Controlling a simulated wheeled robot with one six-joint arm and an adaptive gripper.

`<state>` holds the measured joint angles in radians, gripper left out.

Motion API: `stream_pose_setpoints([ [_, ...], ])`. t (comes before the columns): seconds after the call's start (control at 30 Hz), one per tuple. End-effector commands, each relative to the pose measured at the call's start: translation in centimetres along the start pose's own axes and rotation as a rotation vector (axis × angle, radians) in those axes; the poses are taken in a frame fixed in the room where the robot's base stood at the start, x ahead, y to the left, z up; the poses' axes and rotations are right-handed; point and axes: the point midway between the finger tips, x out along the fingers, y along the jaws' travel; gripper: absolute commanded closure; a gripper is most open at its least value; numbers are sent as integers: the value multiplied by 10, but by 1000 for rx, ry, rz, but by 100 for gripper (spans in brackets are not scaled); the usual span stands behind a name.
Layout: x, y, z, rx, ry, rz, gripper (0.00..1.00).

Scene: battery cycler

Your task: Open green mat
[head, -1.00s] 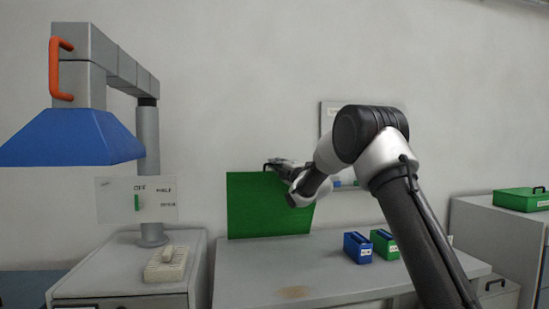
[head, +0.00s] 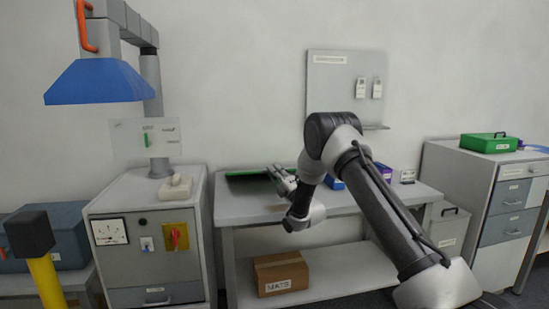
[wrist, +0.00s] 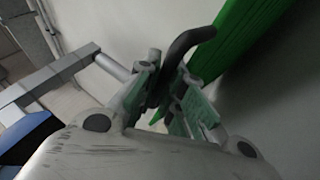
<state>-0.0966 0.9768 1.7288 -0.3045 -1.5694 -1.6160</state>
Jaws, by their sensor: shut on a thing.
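The green mat shows in the head view (head: 248,177) as a dark, thin green-edged shape lying low at the back of the grey worktop. In the wrist view its bright green side (wrist: 240,38) runs through the upper right. My gripper (head: 280,179) is at the right end of the mat in the head view. In the wrist view my gripper (wrist: 165,90) is shut on a curved black handle (wrist: 190,42) beside the green surface. My arm hides part of the worktop behind it.
The bench (head: 250,211) has a cardboard box (head: 281,273) on its lower shelf. A blue hood (head: 98,82) hangs at left above a cabinet with a gauge and red switch (head: 175,236). A blue container (head: 334,183) stands right of my gripper. A green case (head: 489,143) sits on the right cabinet.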

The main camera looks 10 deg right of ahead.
Motion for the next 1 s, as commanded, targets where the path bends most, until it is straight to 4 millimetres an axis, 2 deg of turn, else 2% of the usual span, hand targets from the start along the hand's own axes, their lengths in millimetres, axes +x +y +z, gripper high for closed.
stream_pose_setpoints([
  [0.2,-9,-15,-4,1,1,5,100],
  [0.67,-11,-18,-5,1,2,7,100],
  [0.7,-11,-18,-5,1,2,7,85],
  [0.73,-11,-17,-6,1,2,7,81],
  [1.0,-11,-18,-5,1,2,5,81],
])
